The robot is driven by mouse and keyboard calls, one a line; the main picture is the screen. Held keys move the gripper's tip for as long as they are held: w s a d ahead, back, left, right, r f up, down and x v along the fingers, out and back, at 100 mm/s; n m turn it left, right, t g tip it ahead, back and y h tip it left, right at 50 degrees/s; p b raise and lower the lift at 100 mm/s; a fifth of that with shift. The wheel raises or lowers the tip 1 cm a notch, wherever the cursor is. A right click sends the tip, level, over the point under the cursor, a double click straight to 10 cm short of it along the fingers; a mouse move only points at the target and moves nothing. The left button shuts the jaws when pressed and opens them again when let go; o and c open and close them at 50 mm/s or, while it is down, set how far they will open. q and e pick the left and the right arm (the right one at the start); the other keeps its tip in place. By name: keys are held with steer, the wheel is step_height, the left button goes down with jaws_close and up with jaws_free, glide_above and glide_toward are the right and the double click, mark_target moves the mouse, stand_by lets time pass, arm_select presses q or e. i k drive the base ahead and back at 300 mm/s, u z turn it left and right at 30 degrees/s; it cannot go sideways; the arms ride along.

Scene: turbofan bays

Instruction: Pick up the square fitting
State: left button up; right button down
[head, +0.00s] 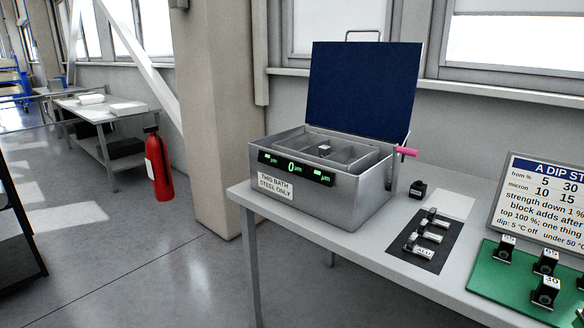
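I cannot tell for sure which piece is the square fitting. Several small metal fittings (424,238) lie on a dark mat on the bench, and their exact shapes are too small to make out. A small grey block-like piece (324,149) shows inside the open steel bath (350,202), near its middle. Neither of my grippers is in view.
The bath's blue lid (362,90) stands open, and a pink handle (405,151) sticks out at its right. A small black container (418,189) stands behind the dark mat (398,255). A green tray (487,282) holds numbered black blocks, before a sign (545,200).

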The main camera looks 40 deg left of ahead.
mark_target(324, 151)
steer(key=k, duration=1.2)
steer(key=u, duration=1.3)
steer(key=i, duration=1.15)
steer(key=u, duration=0.8)
steer(key=i, duration=1.85)
steer(key=z, duration=0.55)
